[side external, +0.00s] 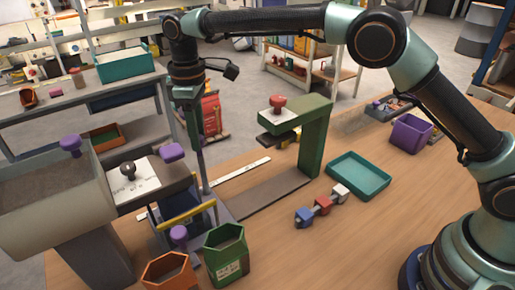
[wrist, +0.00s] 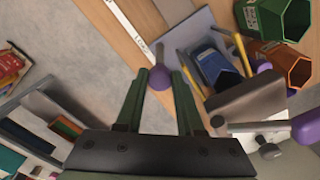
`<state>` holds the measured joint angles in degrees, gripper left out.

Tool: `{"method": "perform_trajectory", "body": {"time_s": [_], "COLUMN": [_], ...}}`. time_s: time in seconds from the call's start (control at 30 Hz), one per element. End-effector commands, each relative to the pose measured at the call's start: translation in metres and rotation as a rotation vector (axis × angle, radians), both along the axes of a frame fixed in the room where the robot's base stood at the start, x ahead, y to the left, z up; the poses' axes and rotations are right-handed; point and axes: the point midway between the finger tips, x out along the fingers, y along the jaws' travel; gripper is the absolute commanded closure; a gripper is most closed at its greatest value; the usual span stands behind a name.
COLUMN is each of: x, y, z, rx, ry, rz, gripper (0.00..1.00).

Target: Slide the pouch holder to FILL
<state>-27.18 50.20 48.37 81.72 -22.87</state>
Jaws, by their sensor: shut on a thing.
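The pouch holder (side external: 185,222) is a blue open pouch with yellow rods on a grey carriage plate, near the hopper's spout in the side view. It also shows in the wrist view (wrist: 213,66). A thin post with a purple knob (wrist: 160,77) rises beside it. My gripper (wrist: 160,84) is shut on that knob, its green fingers either side. In the side view my gripper (side external: 193,118) stands above the post, and its fingers hide the knob. A white label strip (side external: 240,172) runs behind the track; its lettering is too small to read.
The beige hopper (side external: 30,235) stands left. A green press frame (side external: 316,140) with a red knob stands over the dark track (side external: 270,194). Green (side external: 226,255) and orange (side external: 168,272) bins stand in front. Coloured blocks (side external: 322,206) and a teal tray (side external: 358,176) lie right.

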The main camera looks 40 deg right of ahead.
Motion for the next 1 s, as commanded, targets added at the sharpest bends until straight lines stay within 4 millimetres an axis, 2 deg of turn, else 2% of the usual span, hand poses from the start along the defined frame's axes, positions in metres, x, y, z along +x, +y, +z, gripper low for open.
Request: {"method": "perform_trajectory", "body": {"time_s": [0.23,0.67,0.7,0.73,0.77,1.0], "x": [0.002,0.001,0.001,0.001,0.0,0.0], "y": [0.02,0.027,0.027,0.027,0.027,0.024], "z": [0.003,0.003,0.003,0.003,0.003,0.001], "rx": [0.007,0.009,0.009,0.008,0.008,0.004], "ry": [-0.014,-0.016,-0.016,-0.015,-0.014,-0.009], "rz": [-0.001,0.004,0.005,0.005,0.004,0.001], "gripper": [1.0,1.0,0.52,0.4,0.33,0.33]}}
